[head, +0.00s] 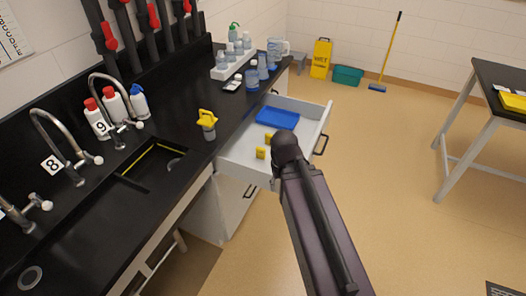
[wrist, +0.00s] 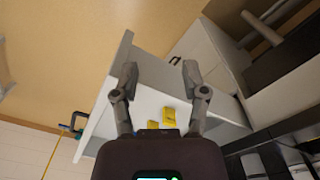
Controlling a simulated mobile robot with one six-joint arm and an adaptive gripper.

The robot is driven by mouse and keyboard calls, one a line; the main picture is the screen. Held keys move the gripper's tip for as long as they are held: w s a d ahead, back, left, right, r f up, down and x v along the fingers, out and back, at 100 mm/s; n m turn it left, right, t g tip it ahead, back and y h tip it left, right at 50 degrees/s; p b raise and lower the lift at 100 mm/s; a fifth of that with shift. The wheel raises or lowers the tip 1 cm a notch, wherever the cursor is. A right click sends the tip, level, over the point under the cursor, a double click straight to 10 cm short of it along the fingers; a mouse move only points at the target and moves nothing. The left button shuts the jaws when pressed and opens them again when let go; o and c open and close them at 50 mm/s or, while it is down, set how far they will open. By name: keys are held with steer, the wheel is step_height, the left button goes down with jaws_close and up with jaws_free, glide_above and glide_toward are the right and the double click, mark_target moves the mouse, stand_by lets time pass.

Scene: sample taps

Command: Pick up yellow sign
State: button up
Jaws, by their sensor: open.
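Two small yellow pieces lie in an open white drawer (head: 316,122). The nearer yellow piece (head: 261,153) and the farther yellow piece (head: 268,135) also show in the wrist view, one clearly (wrist: 169,117) and one partly hidden by my gripper body (wrist: 153,125). I cannot read marks on them. A larger yellow floor sign (head: 321,58) stands upright by the far wall. My gripper (wrist: 160,78) is open and empty above the drawer, its fingers spread to either side. In the head view my arm hides the fingers.
A blue tray (head: 277,117) lies at the drawer's far end. The black counter (head: 185,113) on the left holds bottles, taps and a yellow-topped container (head: 207,124). A teal bin (head: 348,75) and a broom stand by the far wall. The floor right of the drawer is clear.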

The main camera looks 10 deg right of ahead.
steer(key=shift+a, duration=0.25)
steer(key=o, duration=0.5)
steer(key=shift+w+a, duration=0.1)
steer(key=shift+w, duration=0.05)
steer(key=shift+o, duration=0.5)
steer(key=shift+w, duration=0.3)
steer(key=m, duration=0.7)
glide_above(260, 149)
steer(key=shift+f, duration=0.2)
steer(key=shift+f+b, duration=0.1)
steer(key=shift+b, duration=0.2)
step_height(260, 149, down, 8)
steer(key=b, duration=0.8)
steer(key=shift+f, duration=0.25)
steer(key=shift+b, duration=0.3)
